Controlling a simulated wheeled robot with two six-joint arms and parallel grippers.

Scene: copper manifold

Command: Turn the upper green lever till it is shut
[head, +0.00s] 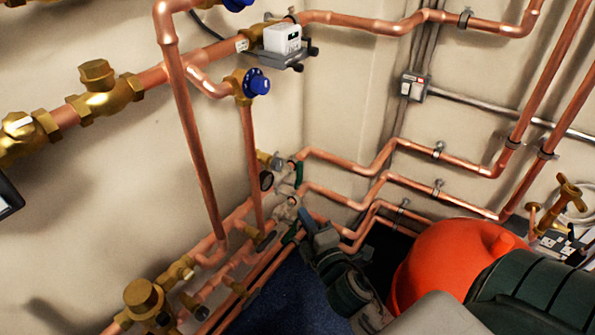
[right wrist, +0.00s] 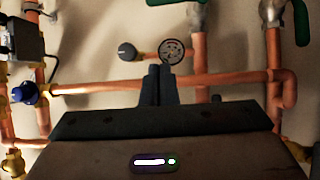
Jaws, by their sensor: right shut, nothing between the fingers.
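In the head view the upper green lever (head: 299,174) sits on a valve on the copper pipes, near the wall corner, and looks small. A lower green lever (head: 289,236) shows beneath it, beside my right gripper (head: 308,222). My right gripper is below the upper lever and looks apart from it. In the right wrist view my right gripper (right wrist: 160,84) is shut and empty, its fingers in front of a copper pipe. That view shows a green lever (right wrist: 301,22) hanging at upper right and another green handle (right wrist: 165,2) cut off at the top; I cannot tell which is upper. My left gripper is not in view.
Copper pipes (head: 190,130) run close around the valves. A blue knob (head: 260,85) and a white meter box (head: 282,38) are above. A round gauge (right wrist: 171,51) is just beyond my fingertips in the wrist view.

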